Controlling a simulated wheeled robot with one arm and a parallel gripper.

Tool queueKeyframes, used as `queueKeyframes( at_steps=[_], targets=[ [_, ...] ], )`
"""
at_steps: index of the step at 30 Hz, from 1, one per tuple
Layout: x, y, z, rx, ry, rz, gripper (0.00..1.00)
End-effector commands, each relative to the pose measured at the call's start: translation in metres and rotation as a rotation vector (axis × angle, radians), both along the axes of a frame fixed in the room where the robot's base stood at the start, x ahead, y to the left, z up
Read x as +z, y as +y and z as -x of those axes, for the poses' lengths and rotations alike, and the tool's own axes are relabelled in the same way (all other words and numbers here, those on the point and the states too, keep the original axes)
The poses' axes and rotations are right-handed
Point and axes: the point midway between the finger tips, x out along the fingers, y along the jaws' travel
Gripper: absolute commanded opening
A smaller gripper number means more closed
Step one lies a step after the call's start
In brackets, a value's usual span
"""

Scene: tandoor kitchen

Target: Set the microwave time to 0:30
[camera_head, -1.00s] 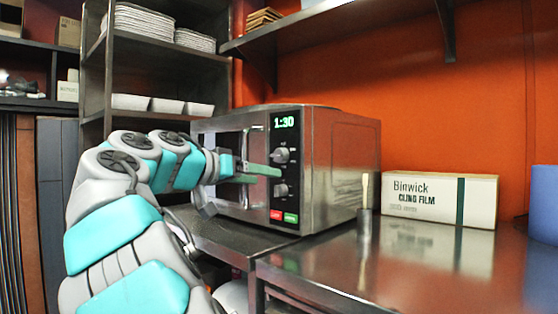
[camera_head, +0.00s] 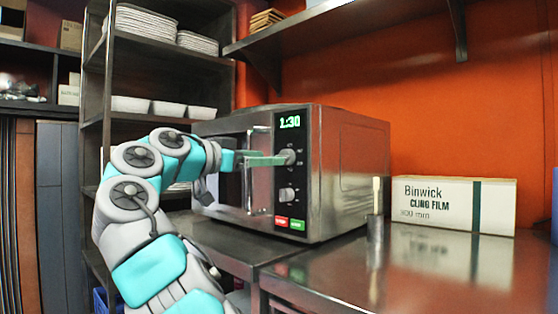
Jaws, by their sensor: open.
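The microwave (camera_head: 345,175) stands on the steel counter with its door shut. A red button (camera_head: 281,221) and a green button (camera_head: 297,225) sit at the panel's bottom. My gripper (camera_head: 283,159) is open, with its green fingers reaching across the door to the upper knob. The fingertips are at the knob; I cannot tell whether they touch it.
The vertical door handle (camera_head: 249,172) lies close to my fingers. A cling film box (camera_head: 453,205) and a small metal cup (camera_head: 375,228) stand right of the microwave. A shelf (camera_head: 350,28) hangs above. The counter (camera_head: 440,265) in front of the box is clear.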

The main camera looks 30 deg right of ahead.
Motion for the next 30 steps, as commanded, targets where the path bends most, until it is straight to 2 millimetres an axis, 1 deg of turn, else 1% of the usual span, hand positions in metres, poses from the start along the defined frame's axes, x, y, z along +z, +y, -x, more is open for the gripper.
queueKeyframes(
  at_steps=[1, 3, 6, 9, 12, 18, 30],
  targets=[
    [-0.002, -0.009, -0.002, -0.003, 0.002, -0.002, 0.78],
    [-0.002, -0.021, -0.006, -0.003, 0.003, -0.002, 0.78],
    [-0.001, -0.035, -0.011, -0.001, 0.003, -0.001, 0.78],
    [-0.001, -0.044, -0.014, 0.000, 0.002, 0.000, 0.78],
    [-0.001, -0.048, -0.014, 0.000, 0.002, 0.001, 0.78],
    [0.000, -0.048, -0.014, 0.001, 0.002, 0.001, 0.78],
    [0.000, -0.048, -0.014, 0.001, 0.002, 0.001, 0.33]
  ],
)
